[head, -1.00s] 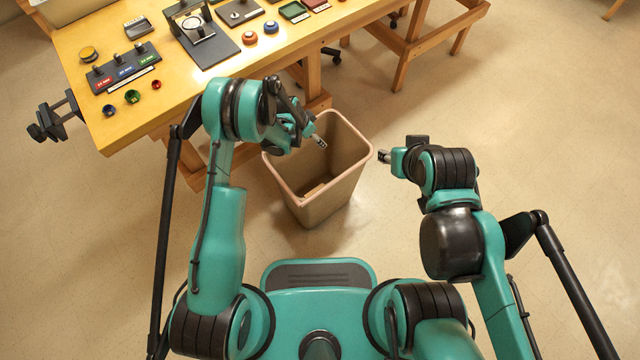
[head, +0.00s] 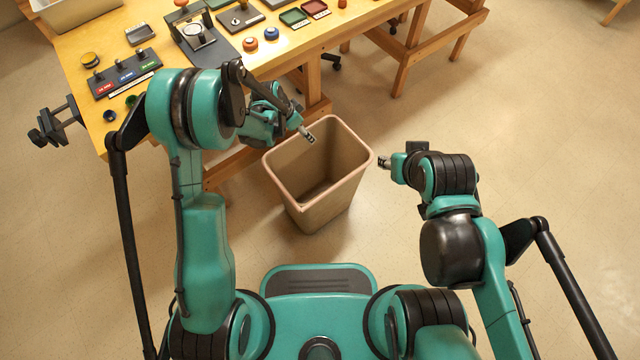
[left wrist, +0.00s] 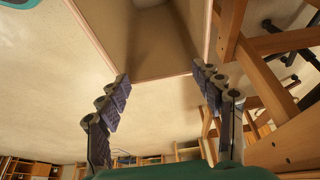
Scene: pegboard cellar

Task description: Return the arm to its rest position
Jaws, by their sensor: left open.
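My left arm comes in from the left in the head view, raised over the workbench's front edge. Its gripper (head: 306,136) shows beside the upper left rim of the tan bin (head: 318,216). In the left wrist view my left gripper (left wrist: 163,95) has its two fingers spread wide with nothing between them; the bin's wall (left wrist: 155,45) shows beyond them. My right gripper (head: 384,163) is held just right of the bin's rim in the head view. Its fingers are small there and their opening is not clear.
The wooden workbench (head: 180,120) spans the upper left. It carries a black labelled block (head: 125,75), a black stand (head: 205,45), coloured pucks and small trays. A vise (head: 55,120) juts from its left end. Open floor (head: 540,130) lies to the right.

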